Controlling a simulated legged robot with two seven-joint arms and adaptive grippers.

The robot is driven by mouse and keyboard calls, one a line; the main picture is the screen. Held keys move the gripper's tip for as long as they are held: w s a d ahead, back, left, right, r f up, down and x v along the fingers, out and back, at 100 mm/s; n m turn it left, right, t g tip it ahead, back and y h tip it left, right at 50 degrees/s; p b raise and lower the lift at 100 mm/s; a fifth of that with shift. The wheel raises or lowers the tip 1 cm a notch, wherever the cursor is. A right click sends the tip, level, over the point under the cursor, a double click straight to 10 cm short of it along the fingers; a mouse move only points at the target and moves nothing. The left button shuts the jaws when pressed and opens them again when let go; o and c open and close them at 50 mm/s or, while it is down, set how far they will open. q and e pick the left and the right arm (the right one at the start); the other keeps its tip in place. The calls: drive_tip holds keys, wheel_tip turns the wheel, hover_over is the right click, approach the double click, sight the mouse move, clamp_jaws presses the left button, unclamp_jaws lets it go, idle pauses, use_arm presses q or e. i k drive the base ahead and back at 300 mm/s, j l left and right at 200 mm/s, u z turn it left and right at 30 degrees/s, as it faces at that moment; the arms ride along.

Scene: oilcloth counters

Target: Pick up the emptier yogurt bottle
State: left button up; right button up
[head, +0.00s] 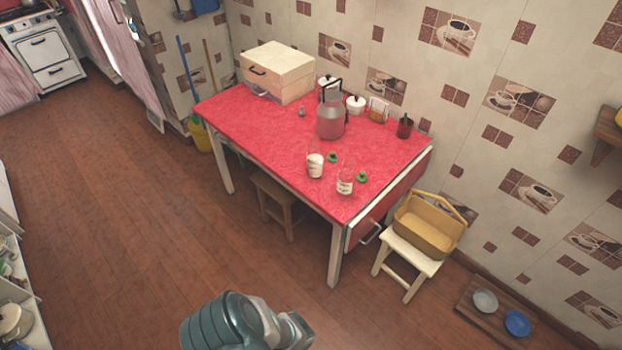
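Two clear glass yogurt bottles stand upright near the front right part of the red table. The left bottle (315,165) shows white contents over much of its height. The right bottle (345,186) shows white only in its lower part, with clear glass above, so it looks emptier. A small green object, perhaps a cap, lies beside each bottle: one green object (332,157) by the left bottle and another (362,177) by the right. Neither gripper is in view. Only a teal-grey part of my own body shows at the bottom edge, away from the table.
The red table (250,130) also holds a large jug (331,118), a cream box (278,72), a white pot (355,104) and a dark red cup (404,127). A stool (408,262) with a yellow basket (430,225) stands right. Wooden floor (130,200) is open in front.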

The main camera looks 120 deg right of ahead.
sight(347, 175)
drive_tip(key=z, duration=4.2)
